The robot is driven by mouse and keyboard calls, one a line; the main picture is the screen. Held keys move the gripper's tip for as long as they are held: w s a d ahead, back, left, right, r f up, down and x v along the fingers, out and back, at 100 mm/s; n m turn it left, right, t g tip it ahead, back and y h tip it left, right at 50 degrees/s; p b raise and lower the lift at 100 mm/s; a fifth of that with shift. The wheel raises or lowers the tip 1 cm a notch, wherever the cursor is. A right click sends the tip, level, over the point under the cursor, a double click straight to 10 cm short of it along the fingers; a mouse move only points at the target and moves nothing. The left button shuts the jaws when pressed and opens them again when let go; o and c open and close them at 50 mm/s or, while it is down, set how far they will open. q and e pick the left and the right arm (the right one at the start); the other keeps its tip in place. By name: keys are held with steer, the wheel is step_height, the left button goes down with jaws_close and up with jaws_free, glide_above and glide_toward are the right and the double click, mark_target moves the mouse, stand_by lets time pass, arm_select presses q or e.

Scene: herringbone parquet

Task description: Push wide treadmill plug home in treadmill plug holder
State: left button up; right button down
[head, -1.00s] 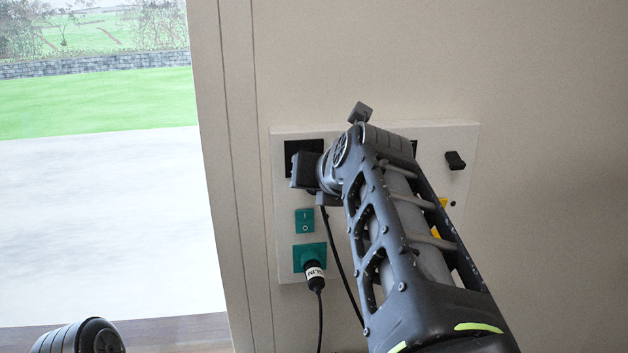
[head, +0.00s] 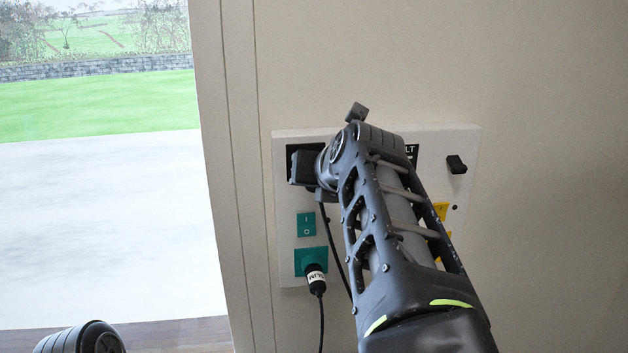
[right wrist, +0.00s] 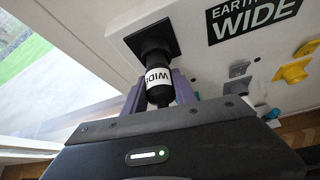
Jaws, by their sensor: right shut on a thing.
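The wide treadmill plug (right wrist: 155,66) is black with a white band marked "WIDE" in the right wrist view. Its front end meets the black square holder (right wrist: 140,28) on the white wall panel; how deep it sits I cannot tell. The holder also shows at the panel's upper left in the head view (head: 293,150), partly covered by my gripper. My right gripper (right wrist: 158,94) is shut on the plug, with a finger on each side. In the head view my right gripper's dark end (head: 303,170) is at the holder and hides the plug. My left gripper is out of view.
A thin cable (head: 333,245) hangs below my gripper.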

steer(key=shift+w+a, duration=0.1)
steer(key=shift+w, duration=0.7)
steer(key=c, duration=0.9)
jaws_free()
steer(key=b+v, duration=0.1)
steer(key=v, duration=0.6)
steer(key=shift+s+r+b, duration=0.15)
steer(key=shift+s+b, duration=0.15)
steer(key=shift+b, duration=0.1)
